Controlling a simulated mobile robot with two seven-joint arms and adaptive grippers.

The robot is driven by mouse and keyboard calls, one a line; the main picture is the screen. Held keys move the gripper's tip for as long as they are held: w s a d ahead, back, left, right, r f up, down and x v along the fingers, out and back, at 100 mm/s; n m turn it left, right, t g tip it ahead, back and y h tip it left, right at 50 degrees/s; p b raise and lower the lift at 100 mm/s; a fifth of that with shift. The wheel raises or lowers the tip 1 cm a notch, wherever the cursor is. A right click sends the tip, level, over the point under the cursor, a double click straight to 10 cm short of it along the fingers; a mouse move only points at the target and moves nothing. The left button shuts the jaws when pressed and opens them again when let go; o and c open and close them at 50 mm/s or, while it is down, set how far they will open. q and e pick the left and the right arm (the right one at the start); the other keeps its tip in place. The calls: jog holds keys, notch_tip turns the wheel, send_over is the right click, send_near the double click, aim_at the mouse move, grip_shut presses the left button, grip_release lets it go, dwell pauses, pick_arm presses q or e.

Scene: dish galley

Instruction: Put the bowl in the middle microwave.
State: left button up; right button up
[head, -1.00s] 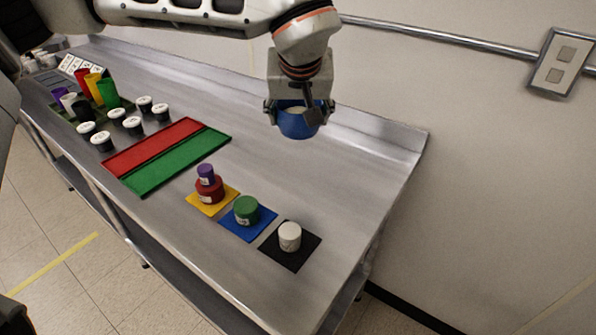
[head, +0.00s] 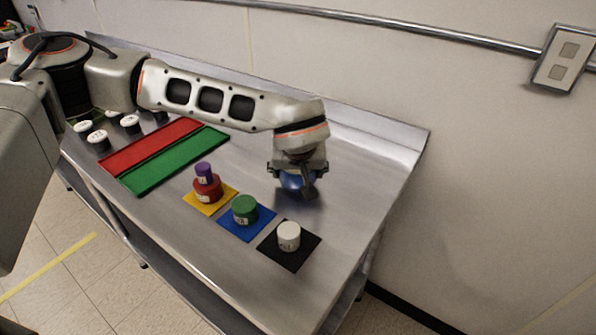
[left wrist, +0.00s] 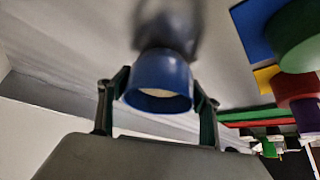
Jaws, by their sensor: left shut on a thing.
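No microwave is in view. My right gripper is not in view.
The steel table (head: 345,160) holds a red tray (head: 150,146) and a green tray (head: 176,160). Stacked purple and red pieces (head: 206,184), a green piece (head: 244,209) and a white piece (head: 288,236) stand on coloured mats. A wall rail (head: 400,27) runs behind.

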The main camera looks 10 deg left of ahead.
pick_arm(q)
jog(key=shift+f, duration=0.1)
jog(key=o, duration=1.1)
jog(key=shift+f, duration=0.15)
jog(key=o, duration=0.3)
jog(key=shift+o, duration=0.2)
